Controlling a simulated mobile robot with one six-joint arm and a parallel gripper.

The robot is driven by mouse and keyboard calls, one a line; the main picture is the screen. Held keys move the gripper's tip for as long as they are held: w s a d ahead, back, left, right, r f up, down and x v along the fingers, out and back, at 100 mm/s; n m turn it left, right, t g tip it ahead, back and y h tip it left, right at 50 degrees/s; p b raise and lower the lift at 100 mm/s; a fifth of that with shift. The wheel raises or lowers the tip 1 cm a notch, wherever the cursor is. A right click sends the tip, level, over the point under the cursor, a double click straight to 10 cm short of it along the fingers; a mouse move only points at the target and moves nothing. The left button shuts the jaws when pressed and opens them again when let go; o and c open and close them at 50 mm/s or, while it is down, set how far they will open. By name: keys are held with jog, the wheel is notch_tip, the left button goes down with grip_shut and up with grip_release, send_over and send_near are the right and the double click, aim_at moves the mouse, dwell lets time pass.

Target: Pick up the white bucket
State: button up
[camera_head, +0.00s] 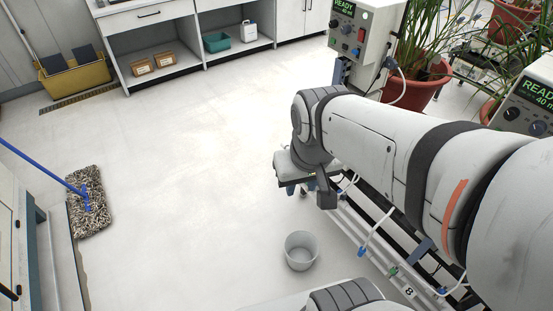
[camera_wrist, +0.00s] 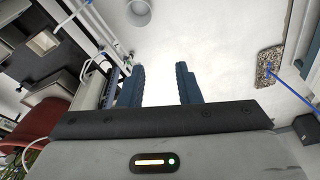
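The white bucket (camera_head: 301,250) stands upright on the pale floor in the head view, below my arm and beside the metal rail. It looks empty. In the wrist view the bucket (camera_wrist: 139,13) is at the top, cut off by the frame edge, beyond my fingertips. My gripper (camera_wrist: 160,82) is open, with its two dark blue fingers apart and only floor between them. In the head view the fingers are mostly hidden behind the wrist. The gripper is apart from the bucket.
The rail (camera_head: 372,243) with hoses runs right of the bucket. Potted plants (camera_head: 420,85) and display units (camera_head: 357,35) stand at the right. A mop (camera_head: 88,203) lies at the left, a yellow bin (camera_head: 78,78) at the back. The middle floor is clear.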

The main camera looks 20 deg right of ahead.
jog(key=n+g+b, duration=0.1)
jog(key=n+b, duration=1.8)
jog(key=b, duration=1.3)
send_over(309, 264)
jog(key=f, duration=8.3)
jog(key=shift+w+a+f, duration=0.1)
jog(key=shift+a+f, duration=0.05)
jog(key=shift+a, duration=0.25)
jog(key=f+b, duration=0.1)
jog(key=f, duration=0.2)
jog(key=f+b, duration=0.1)
jog(key=f, duration=0.1)
jog(key=shift+d+f+b, duration=0.35)
jog(key=shift+r, duration=0.1)
jog(key=shift+c, duration=0.4)
grip_shut()
